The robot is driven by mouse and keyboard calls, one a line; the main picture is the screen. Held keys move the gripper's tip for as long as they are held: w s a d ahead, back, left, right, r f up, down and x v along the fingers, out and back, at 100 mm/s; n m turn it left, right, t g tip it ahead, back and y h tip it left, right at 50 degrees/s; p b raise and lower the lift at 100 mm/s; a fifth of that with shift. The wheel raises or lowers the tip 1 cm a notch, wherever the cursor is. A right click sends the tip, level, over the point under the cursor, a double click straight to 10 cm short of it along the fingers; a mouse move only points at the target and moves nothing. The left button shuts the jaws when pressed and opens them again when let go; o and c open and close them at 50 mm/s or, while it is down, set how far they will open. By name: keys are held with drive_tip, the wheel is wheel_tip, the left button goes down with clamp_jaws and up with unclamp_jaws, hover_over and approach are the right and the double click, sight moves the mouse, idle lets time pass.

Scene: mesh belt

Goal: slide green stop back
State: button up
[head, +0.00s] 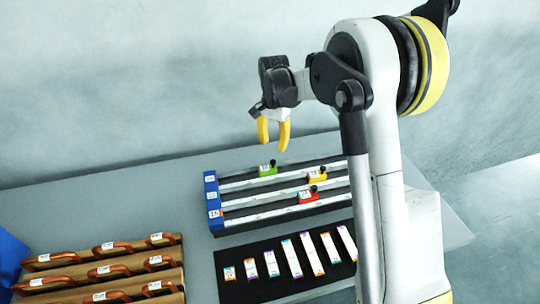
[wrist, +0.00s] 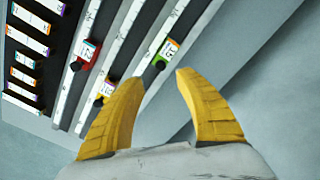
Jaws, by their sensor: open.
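The green stop (head: 268,169) has a white label and a black knob. It sits on the rearmost white rail of the rail fixture (head: 211,190), left of the middle. In the wrist view the green stop (wrist: 163,52) lies on its rail just beyond my fingers, with its knob facing my gripper. My gripper (head: 273,148) hangs above and behind the rear rail, near the green stop, with yellow fingers apart and nothing between them. In the wrist view my open gripper (wrist: 150,75) shows both fingers, clear of the stop.
A yellow stop (head: 317,176) sits on the middle rail and a red stop (head: 308,196) on the front rail. A black mat (head: 262,290) with several labelled strips lies in front. Brown racks with orange handles (head: 105,270) stand at left. The table behind the fixture is clear.

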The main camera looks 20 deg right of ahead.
sight(273, 161)
wheel_tip(273, 161, down, 8)
drive_tip(key=shift+f+b, duration=0.25)
drive_tip(key=shift+b, duration=0.85)
drive_tip(key=shift+c, duration=0.5)
